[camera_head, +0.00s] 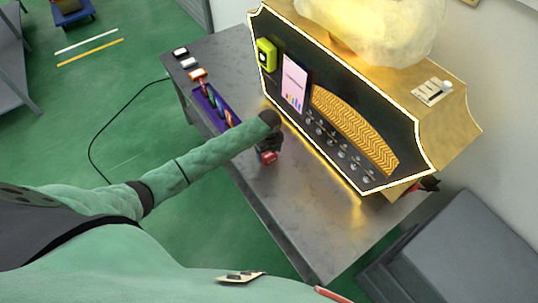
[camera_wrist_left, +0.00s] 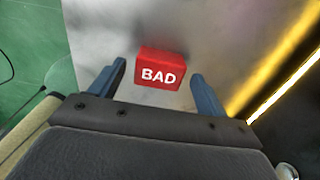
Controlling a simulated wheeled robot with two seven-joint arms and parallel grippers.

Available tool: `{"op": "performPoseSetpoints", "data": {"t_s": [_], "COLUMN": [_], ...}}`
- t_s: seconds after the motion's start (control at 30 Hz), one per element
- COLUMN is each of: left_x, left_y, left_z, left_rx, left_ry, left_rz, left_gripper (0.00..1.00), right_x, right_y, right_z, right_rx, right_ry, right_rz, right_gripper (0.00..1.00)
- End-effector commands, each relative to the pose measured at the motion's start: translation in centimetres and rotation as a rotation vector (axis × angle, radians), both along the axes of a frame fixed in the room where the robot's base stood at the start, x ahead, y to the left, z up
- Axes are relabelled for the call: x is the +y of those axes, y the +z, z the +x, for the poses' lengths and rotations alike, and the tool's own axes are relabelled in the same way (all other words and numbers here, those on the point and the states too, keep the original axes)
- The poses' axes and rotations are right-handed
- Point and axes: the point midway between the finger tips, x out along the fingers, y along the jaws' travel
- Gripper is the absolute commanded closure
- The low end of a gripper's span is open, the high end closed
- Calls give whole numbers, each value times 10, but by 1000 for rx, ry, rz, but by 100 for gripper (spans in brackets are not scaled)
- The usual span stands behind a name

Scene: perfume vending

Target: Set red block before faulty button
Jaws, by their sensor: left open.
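The red block (camera_wrist_left: 160,70) with the white word "BAD" stands on the grey table (camera_wrist_left: 115,25). In the left wrist view it lies between the two spread blue fingers of my left gripper (camera_wrist_left: 163,85), with gaps on both sides. In the head view the red block (camera_head: 268,157) shows just below my left gripper (camera_head: 266,150), in front of the vending machine (camera_head: 352,105). The row of round silver buttons (camera_head: 342,149) runs along the lower part of the machine's black panel. I cannot tell which button is faulty. My right gripper is out of view.
A purple tray (camera_head: 197,98) with several colored items lies on the table's left side. Small white and orange blocks (camera_head: 188,63) sit at the far left corner. The table in front of the buttons, toward the right, is clear.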

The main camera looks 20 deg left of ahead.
Motion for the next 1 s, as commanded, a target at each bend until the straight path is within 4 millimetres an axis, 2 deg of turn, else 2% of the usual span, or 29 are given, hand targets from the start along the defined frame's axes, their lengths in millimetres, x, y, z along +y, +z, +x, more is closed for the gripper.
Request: {"op": "performPoseSetpoints", "data": {"t_s": [0.07,0.3,0.5,0.7,1.0], "left_x": [1,1,0,0,0], "left_y": [13,60,89,103,104], "left_z": [1,1,0,0,0], "left_rx": [-3,-3,-2,0,1], "left_ry": [-1,-1,-1,0,0], "left_rz": [1,0,0,0,-1], "left_gripper": [24,24,24,24,24], "right_x": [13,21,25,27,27], "right_y": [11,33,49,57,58], "right_z": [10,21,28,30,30], "right_rx": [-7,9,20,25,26], "right_ry": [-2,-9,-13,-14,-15], "right_rz": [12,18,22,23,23], "right_gripper": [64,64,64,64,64]}}
